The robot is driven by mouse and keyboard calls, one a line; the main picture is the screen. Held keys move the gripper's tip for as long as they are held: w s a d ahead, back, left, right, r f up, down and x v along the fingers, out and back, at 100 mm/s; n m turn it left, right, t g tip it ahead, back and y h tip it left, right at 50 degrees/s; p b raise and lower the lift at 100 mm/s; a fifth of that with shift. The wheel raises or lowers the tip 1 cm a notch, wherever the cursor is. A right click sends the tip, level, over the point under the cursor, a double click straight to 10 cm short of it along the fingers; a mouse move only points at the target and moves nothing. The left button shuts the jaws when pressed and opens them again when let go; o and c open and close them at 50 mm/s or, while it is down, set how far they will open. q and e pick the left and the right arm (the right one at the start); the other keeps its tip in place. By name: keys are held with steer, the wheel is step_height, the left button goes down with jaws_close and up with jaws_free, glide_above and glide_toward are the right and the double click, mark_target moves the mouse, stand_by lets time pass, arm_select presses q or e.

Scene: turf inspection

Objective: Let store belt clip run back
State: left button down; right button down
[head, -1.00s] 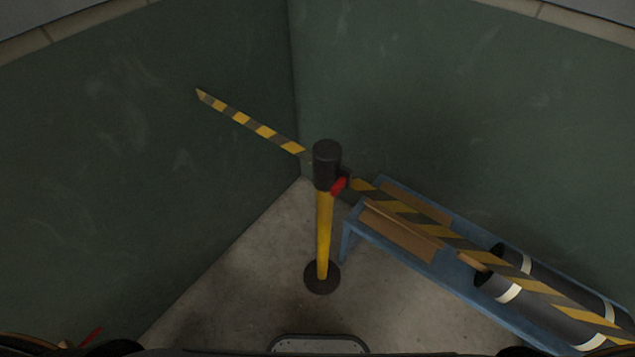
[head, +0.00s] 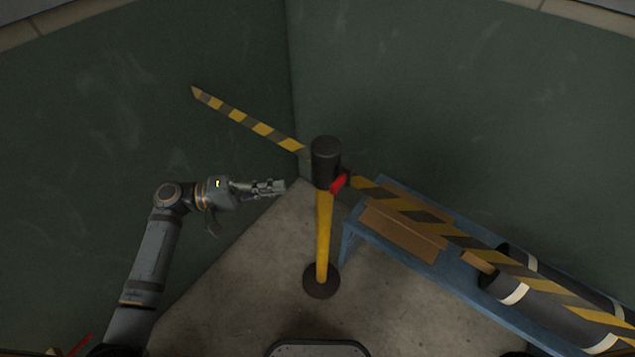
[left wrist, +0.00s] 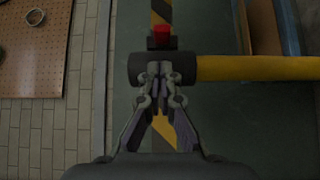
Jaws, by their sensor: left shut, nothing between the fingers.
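A yellow post (head: 323,235) with a black head (head: 326,160) stands upright on a round dark base. A red clip (head: 338,183) sits at the right side of the head, where a yellow-and-black striped belt (head: 455,237) runs off to the lower right. Another striped belt (head: 247,122) runs from the head to the upper left. My left gripper (head: 282,187) is shut and empty, just left of the post head. In the left wrist view the black head (left wrist: 138,68) and red clip (left wrist: 161,36) lie beyond the fingertips. My right gripper is not in view.
A blue bench (head: 440,270) at the right carries a brown board (head: 402,232) and dark rolls with pale bands (head: 545,293) under the belt. Green walls meet in a corner behind the post. Bare concrete floor (head: 240,285) lies left of the post.

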arm_select(q)
steer(key=p, duration=0.2)
glide_toward(336, 180)
steer(key=d, duration=0.1)
steer(key=w+d, duration=0.1)
steer(key=d, duration=0.1)
steer(key=d+f, duration=0.1)
steer(key=d, duration=0.1)
steer(key=shift+w, duration=0.25)
steer(key=shift+w+d+f, duration=0.1)
steer(key=shift+d, duration=0.3)
